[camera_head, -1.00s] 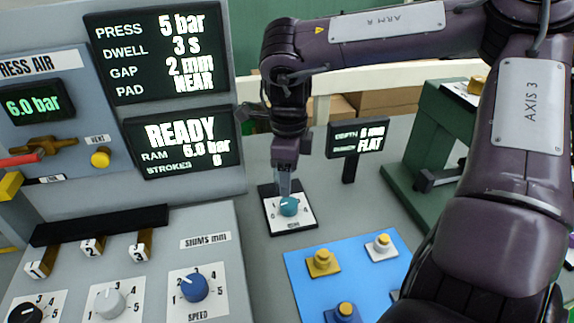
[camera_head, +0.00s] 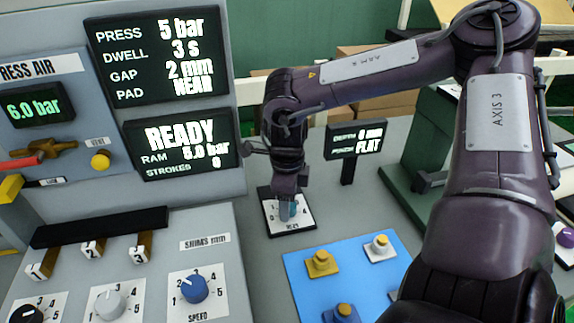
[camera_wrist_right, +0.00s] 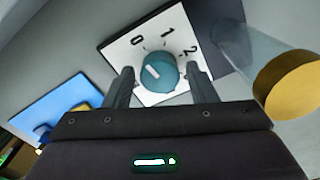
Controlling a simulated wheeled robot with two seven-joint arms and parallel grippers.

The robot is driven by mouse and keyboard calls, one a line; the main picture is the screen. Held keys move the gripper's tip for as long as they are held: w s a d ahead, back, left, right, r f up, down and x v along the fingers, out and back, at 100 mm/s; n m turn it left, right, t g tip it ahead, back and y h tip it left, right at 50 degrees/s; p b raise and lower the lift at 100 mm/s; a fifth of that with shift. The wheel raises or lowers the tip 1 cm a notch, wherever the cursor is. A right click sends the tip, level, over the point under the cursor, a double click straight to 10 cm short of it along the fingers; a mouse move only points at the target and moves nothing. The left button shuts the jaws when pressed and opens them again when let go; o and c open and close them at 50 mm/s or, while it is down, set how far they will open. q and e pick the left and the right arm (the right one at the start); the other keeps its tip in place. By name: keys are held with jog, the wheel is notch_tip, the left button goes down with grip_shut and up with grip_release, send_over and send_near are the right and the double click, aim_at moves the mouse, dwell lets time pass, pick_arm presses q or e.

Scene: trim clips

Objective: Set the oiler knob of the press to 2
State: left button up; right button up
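The oiler knob is a teal round knob (camera_wrist_right: 158,72) with a white pointer mark, on a white dial plate (camera_wrist_right: 117,49). In the right wrist view, 0, 1 and 2 are readable on the dial; the pointer mark lies on the knob's left half, on the side of 0. My right gripper (camera_wrist_right: 160,71) is open, with one finger on each side of the knob and gaps visible. In the head view the right gripper (camera_head: 287,207) is down at the dial plate (camera_head: 272,222) and mostly hides the knob. My left gripper is not in view.
The grey control panel (camera_head: 215,260) with a blue speed knob (camera_head: 194,288) is at left. A yellow-ended translucent cylinder (camera_wrist_right: 288,84) is near my right gripper.

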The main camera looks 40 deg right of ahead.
jog(key=c, duration=0.8)
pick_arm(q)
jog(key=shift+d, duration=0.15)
pick_arm(e)
jog(key=shift+o, duration=0.2)
